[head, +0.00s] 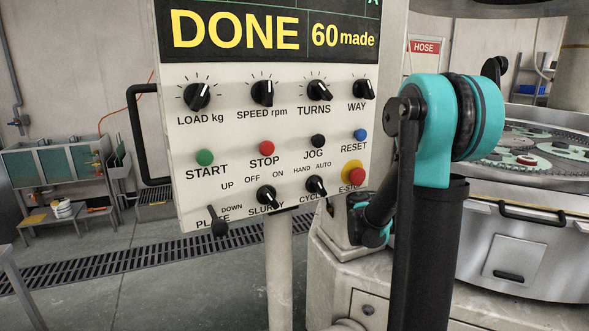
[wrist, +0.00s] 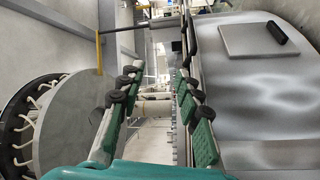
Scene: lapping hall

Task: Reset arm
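My arm (head: 428,210) stands at the right of the control panel in the head view, with a teal joint at its top and a dark link bending down behind. A teal and black lower part of it (head: 372,228) shows beside the panel's lower right edge. In the wrist view my gripper (wrist: 157,82) is open, its two teal and black padded fingers well apart. Nothing is between the fingers. In the head view I cannot make out the fingers clearly.
The control panel (head: 188,133) reads DONE, 60 made, with knobs and buttons. A round lapping machine (head: 480,250) stands at the right. In the wrist view a metal housing with a hatch (wrist: 258,40) is close on the right and a grey disc (wrist: 70,125) on the left. Open floor (head: 110,270) lies left.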

